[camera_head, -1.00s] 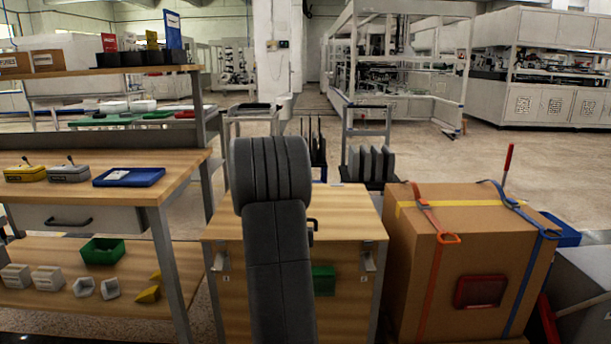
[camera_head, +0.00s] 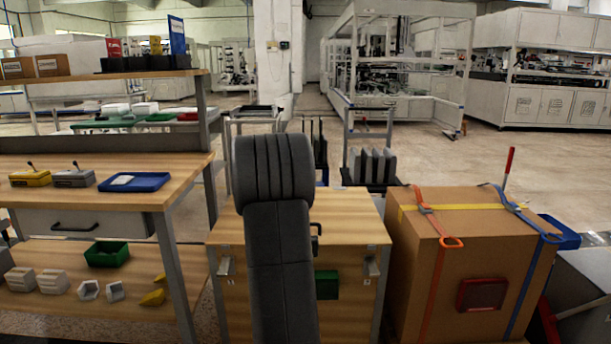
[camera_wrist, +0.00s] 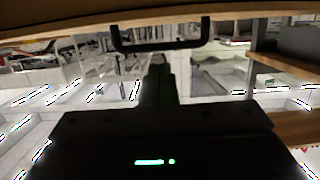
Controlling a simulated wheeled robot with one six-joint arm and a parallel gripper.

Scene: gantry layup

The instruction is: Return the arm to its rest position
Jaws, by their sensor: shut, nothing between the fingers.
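My arm (camera_head: 277,230) stands folded upright in the middle of the head view, in front of a wooden cabinet. Its far end and my gripper are hidden in that view. In the wrist view my gripper (camera_wrist: 158,65) shows as a dark narrow shape in the centre, above a dark housing with a green light. It is shut and holds nothing. A black bar handle (camera_wrist: 160,47) under a wooden edge shows close to the fingertips; I cannot tell whether they touch.
The wooden cabinet (camera_head: 352,215) stands behind my arm. A strapped cardboard box (camera_head: 415,270) is close on the right. A workbench (camera_head: 190,172) with a blue tray (camera_head: 134,182) is on the left. Racks and white machines stand behind, with open floor between.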

